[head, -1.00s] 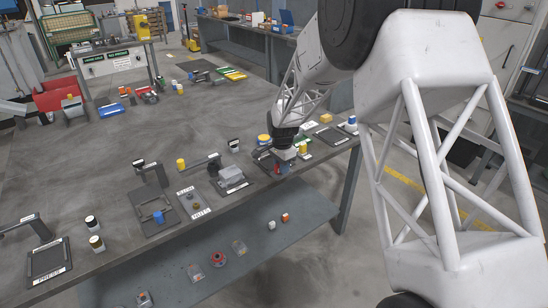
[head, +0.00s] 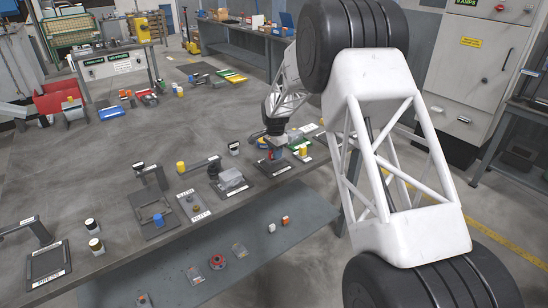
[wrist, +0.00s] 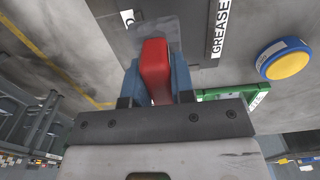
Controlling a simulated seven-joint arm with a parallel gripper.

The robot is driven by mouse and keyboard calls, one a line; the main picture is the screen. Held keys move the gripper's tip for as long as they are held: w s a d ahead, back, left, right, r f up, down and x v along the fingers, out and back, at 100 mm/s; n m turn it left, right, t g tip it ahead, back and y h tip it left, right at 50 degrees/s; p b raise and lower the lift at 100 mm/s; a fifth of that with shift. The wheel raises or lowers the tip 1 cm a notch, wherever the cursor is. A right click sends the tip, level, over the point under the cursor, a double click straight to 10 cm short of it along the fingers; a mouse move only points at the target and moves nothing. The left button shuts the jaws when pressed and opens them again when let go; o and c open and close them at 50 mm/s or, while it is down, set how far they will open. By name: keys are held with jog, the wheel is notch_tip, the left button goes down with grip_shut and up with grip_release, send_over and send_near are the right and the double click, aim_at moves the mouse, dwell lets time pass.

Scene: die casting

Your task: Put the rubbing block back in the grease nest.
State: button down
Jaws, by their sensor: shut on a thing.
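My gripper (wrist: 157,88) is shut on the red rubbing block (wrist: 154,70); its blue fingers press both sides of it. In the head view my gripper (head: 274,153) is small, over the dark plate (head: 277,170) near the bench's front edge. In the wrist view a dark plate (wrist: 190,12) with a white GREASE label lies beyond the block. The block overlaps the plate in this view. I cannot tell whether the block touches the plate, and the recess of the nest is not clearly seen.
A round blue container with a yellow top (wrist: 287,61) and a green-edged item (wrist: 255,97) are close on the right in the wrist view. A grey casting on a plate (head: 231,179) is left of my gripper in the head view. The bench's middle is mostly clear.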

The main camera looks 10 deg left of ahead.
jog(key=shift+w+a+f, duration=0.1)
jog(key=shift+w+a, duration=0.1)
jog(key=shift+w, duration=0.4)
jog(key=shift+w+a, duration=0.2)
jog(key=shift+w, duration=0.4)
jog(key=shift+f, duration=1.75)
jog(key=shift+f, duration=0.15)
jog(key=c, duration=1)
grip_release()
notch_tip(320, 180, up, 12)
jog(key=shift+r, duration=0.15)
